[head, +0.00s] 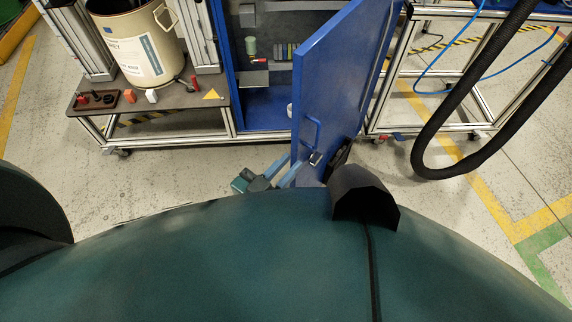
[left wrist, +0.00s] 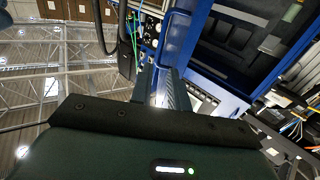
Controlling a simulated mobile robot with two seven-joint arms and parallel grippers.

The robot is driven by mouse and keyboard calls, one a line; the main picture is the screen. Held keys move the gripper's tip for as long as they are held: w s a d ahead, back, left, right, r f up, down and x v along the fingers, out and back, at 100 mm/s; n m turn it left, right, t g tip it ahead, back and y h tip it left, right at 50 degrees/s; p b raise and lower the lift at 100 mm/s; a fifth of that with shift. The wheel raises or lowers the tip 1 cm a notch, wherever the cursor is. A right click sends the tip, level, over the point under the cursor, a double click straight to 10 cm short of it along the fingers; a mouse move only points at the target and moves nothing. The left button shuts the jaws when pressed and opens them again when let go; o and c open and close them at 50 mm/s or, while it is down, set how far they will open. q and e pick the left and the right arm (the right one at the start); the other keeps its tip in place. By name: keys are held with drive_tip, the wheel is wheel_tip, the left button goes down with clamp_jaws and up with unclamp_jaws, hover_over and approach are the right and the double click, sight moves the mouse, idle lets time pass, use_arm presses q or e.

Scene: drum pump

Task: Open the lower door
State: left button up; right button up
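The blue lower door (head: 335,75) stands swung out from the blue cabinet (head: 268,118), and the cabinet's inside shows to its left. A blue bar handle (head: 313,132) is on the door's face near its free edge. My left gripper (head: 294,170) is low beside that free edge, just below the handle in the picture. In the left wrist view its two fingers (left wrist: 161,85) are apart, with the blue door (left wrist: 187,35) beyond them. I see nothing held between them, and whether a finger touches the door I cannot tell. My right gripper is not in view.
A bench (head: 165,97) with a cream bucket (head: 135,45) stands left of the cabinet. A metal-framed cart (head: 400,95) stands behind the door on the right. A thick black hose (head: 420,140) loops down beside it.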

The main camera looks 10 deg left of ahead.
use_arm(q)
drive_tip(key=shift+w+a+n, duration=0.1)
drive_tip(key=shift+n, duration=0.3)
drive_tip(key=c, duration=0.3)
drive_tip(key=shift+w+a+f+n+h, duration=0.2)
drive_tip(key=shift+n+h, duration=0.2)
drive_tip(key=shift+n, duration=0.2)
clamp_jaws()
drive_tip(key=w+a+f+n+g+h, duration=0.15)
drive_tip(key=w+a+n, duration=0.25)
drive_tip(key=a+n, duration=0.85)
drive_tip(key=w+d+n, duration=0.1)
drive_tip(key=w+d, duration=0.5)
drive_tip(key=d, duration=0.4)
drive_tip(key=shift+w+d+p, duration=0.35)
drive_tip(key=shift+p, duration=0.05)
drive_tip(key=shift+r, duration=0.1)
